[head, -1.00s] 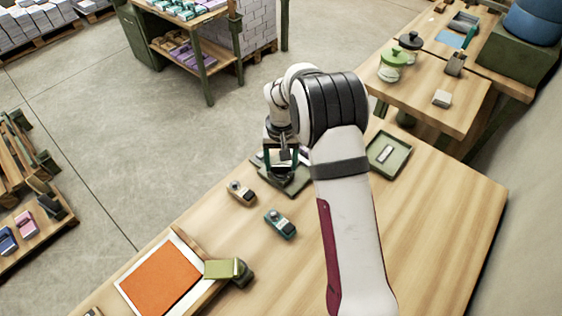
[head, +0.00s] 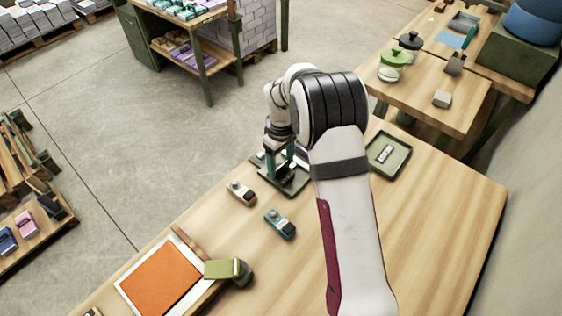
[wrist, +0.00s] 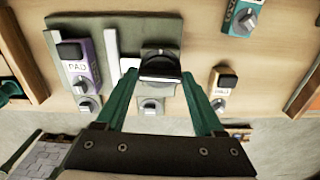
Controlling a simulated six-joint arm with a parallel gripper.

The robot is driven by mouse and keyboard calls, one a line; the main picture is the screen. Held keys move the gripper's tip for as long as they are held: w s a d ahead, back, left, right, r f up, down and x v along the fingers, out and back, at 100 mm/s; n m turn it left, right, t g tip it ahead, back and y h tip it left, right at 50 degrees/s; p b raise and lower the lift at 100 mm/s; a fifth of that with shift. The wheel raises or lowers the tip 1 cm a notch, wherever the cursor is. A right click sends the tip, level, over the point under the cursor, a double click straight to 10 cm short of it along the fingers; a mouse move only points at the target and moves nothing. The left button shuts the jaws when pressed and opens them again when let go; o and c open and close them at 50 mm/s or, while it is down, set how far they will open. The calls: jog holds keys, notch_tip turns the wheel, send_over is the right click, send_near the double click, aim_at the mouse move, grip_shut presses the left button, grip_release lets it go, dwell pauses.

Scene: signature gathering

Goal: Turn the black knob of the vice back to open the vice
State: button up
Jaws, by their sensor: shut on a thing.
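The vice's black knob (wrist: 160,66) is in the upper middle of the wrist view. My gripper (wrist: 159,76), with two teal fingers, is shut on the knob, one finger at each side. A purple block (wrist: 80,62) marked "PAD" stands on the plate to the left. In the head view my gripper (head: 284,164) points down at the base plate (head: 290,188); the knob is hidden there by my arm and fingers.
A beige device (head: 241,192) and a teal device (head: 280,223) lie on the table near the plate. A green tray (head: 404,158) with a small label is to the right. An orange sheet in a white frame (head: 121,284) lies at lower left.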

aim_at(281, 166)
jog(key=shift+n, duration=0.4)
jog(key=o, duration=1.4)
notch_tip(281, 166, up, 16)
jog(key=shift+f, duration=0.1)
